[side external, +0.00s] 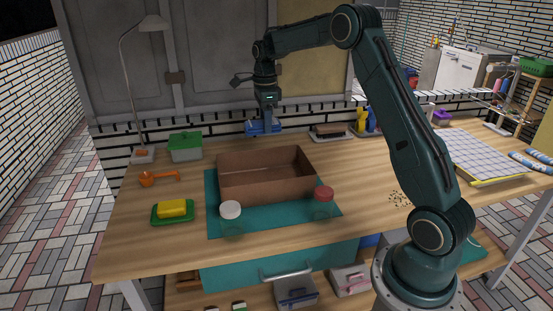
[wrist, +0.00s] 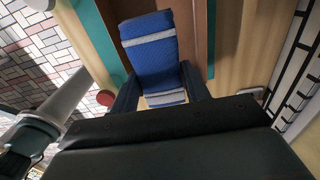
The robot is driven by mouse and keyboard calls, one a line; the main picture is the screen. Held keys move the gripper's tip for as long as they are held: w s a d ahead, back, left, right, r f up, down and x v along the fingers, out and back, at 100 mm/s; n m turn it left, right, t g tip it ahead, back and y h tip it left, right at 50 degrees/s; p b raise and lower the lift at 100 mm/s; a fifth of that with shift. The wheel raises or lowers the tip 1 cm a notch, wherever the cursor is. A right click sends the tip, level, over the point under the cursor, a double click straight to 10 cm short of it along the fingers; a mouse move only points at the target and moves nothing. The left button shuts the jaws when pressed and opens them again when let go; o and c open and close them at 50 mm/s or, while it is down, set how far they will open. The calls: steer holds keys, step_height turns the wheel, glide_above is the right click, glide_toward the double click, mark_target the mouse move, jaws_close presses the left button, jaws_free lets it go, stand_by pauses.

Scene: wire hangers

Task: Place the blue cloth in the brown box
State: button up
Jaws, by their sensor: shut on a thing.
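The blue cloth (wrist: 148,58), a folded piece with pale stripes, is held between the two dark fingers of my gripper (wrist: 158,88) in the wrist view. In the side view the cloth (side external: 257,129) hangs under my gripper (side external: 267,124), beyond the far wall of the brown box. The brown box (side external: 262,187) is open-topped and looks empty in its visible part, standing on a teal mat (side external: 262,225). In the wrist view brown box walls (wrist: 211,30) show beside and behind the cloth. The exact height of the cloth above the table cannot be told.
A white round lid (side external: 230,210) and a red one (side external: 324,193) stand near the box's front corners. A yellow sponge on a green dish (side external: 172,211), an orange scoop (side external: 150,179), a green-lidded container (side external: 185,147) and a lamp (side external: 137,75) are at left. Wood right of the box is mostly clear.

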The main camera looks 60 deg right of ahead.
step_height(320, 180, down, 20)
steer(key=shift+r, duration=0.1)
stand_by(1.0)
steer(key=o, duration=0.9)
steer(key=shift+f, duration=0.2)
steer(key=shift+o, duration=0.2)
steer(key=shift+r, duration=0.1)
step_height(320, 180, up, 12)
steer(key=shift+r, duration=0.15)
stand_by(0.4)
